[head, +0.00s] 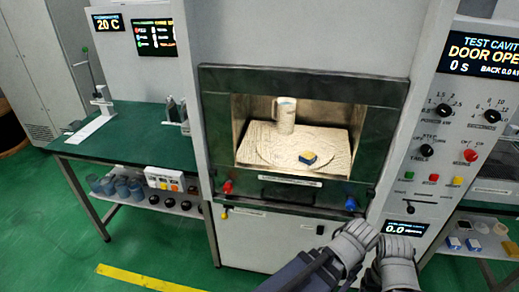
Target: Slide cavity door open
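The cavity (296,112) is lit, and its front shows an unobstructed view inside. A dark green frame (300,80) surrounds it; I cannot tell which part, if any, is the sliding door. A dark handle-like bar (290,192) runs below the opening. The display (483,55) above the controls reads "DOOR OPE", cut off at the picture edge. A pale mug (285,115) and a blue and yellow block (308,158) stand on the light plate inside. My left gripper (357,240) and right gripper (396,262) are close together below the cavity's right corner; their finger openings are unclear.
A red knob (228,187) and a blue knob (350,204) sit at the lower corners of the frame. The control panel (445,140) is on the right. A green bench (120,140) stands left, with a shelf of cups below. Green floor lies open at lower left.

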